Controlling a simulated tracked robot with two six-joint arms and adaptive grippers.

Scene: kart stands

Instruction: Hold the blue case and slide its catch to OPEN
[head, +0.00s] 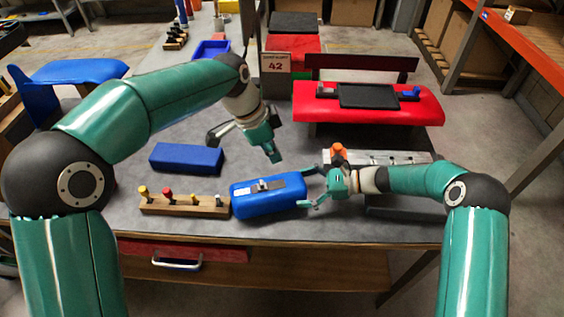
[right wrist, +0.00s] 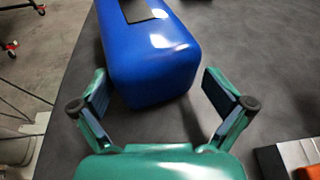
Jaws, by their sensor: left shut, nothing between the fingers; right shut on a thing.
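The blue case (head: 287,205) lies on the grey bench near its front edge, long side across. A grey plate with a small catch (head: 262,186) is on its top; the catch's exact position and any lettering are too small to tell. My right gripper (head: 306,188) is shut on the right end of the blue case, one finger on each side. In the right wrist view the case (right wrist: 150,65) stands between the fingers, with its dark top plate partly cut off. My left gripper (head: 276,158) is shut and empty, above and behind the case, apart from it.
A wooden rack (head: 185,208) with several coloured pegs stands just left of the case. A blue block (head: 186,158) lies behind it. A grey metal fixture with an orange knob (head: 338,150) is behind my right gripper. A red bench (head: 425,110) stands further back.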

